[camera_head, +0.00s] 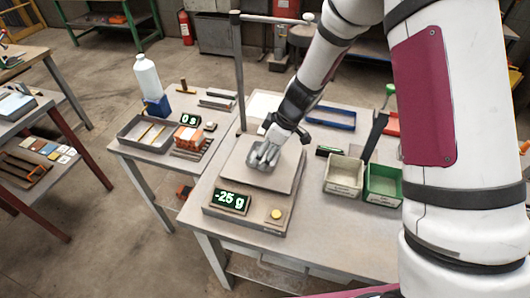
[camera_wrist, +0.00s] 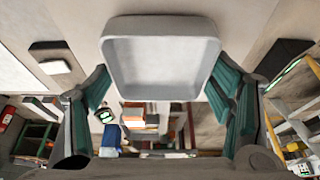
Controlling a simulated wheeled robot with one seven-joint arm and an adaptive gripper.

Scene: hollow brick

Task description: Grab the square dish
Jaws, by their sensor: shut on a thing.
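The square dish (camera_wrist: 160,60), pale grey with rounded corners and an empty inside, fills the upper middle of the wrist view. My gripper (camera_wrist: 165,95) has one green-padded finger on each side of it and is shut on its sides. In the head view my gripper (camera_head: 268,148) points down over the plate of a scale (camera_head: 275,180), and the dish (camera_head: 258,157) shows at its tips. The scale's display reads -25 g. A gap between dish and plate cannot be made out clearly.
Right of the scale stand a cream bin (camera_head: 344,177) and a green bin (camera_head: 383,185). A blue tray (camera_head: 331,118) lies behind. A thin post (camera_head: 240,75) rises behind the scale. On the left table are a grey tray (camera_head: 148,134) and a white bottle (camera_head: 147,78).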

